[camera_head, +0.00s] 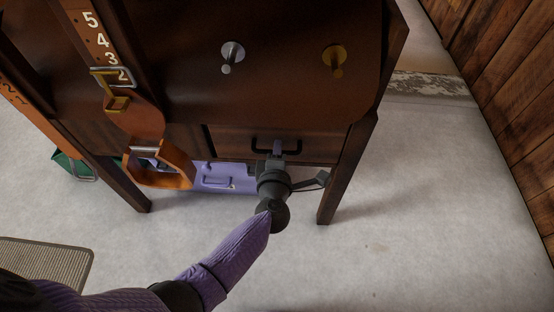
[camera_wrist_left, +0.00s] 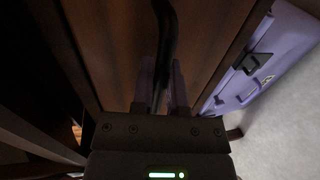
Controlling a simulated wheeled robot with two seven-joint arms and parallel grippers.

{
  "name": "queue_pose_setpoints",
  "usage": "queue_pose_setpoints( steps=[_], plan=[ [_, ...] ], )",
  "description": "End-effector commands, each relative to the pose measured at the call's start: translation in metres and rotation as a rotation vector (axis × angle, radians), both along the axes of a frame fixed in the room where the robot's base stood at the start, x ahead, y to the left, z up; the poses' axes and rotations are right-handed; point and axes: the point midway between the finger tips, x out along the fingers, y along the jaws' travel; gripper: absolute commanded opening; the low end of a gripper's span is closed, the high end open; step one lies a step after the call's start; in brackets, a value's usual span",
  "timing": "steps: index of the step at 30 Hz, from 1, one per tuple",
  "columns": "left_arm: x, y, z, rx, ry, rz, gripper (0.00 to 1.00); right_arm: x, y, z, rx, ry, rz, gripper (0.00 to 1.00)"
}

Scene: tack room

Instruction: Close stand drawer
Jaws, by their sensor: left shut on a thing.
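The wooden stand (camera_head: 290,100) is dark brown and fills the upper middle of the head view. Its drawer (camera_head: 320,147) has a wooden front with a black bar handle (camera_head: 313,147). In the left wrist view the handle (camera_wrist_left: 165,35) runs down between the fingers. My left gripper (camera_head: 277,152) is shut on the handle; it also shows in the left wrist view (camera_wrist_left: 161,95). How far the drawer stands out is hard to tell from these angles. My right gripper is not in view.
A purple case (camera_head: 222,178) lies on the floor under the stand and shows in the left wrist view (camera_wrist_left: 255,60). A leather strap with a stirrup (camera_head: 160,165) hangs left of the drawer. A mat (camera_head: 45,262) lies lower left. Floor to the right is clear.

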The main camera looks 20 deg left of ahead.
Motion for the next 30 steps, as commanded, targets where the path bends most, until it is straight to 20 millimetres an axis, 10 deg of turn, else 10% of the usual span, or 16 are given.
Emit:
queue_pose_setpoints(
  steps=[10,11,15,30],
  plan=[
    [0.004,0.001,0.000,-0.002,-0.001,-0.002,0.00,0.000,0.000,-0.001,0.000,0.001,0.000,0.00],
    [0.004,0.001,0.000,-0.002,-0.001,-0.002,0.21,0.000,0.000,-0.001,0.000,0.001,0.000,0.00],
    [0.004,0.001,0.000,-0.001,0.000,-0.002,0.50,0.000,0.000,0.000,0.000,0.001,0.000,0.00],
    [-0.030,-0.009,0.014,-0.002,-0.001,-0.003,0.50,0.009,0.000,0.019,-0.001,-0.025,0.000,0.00]
  ],
)
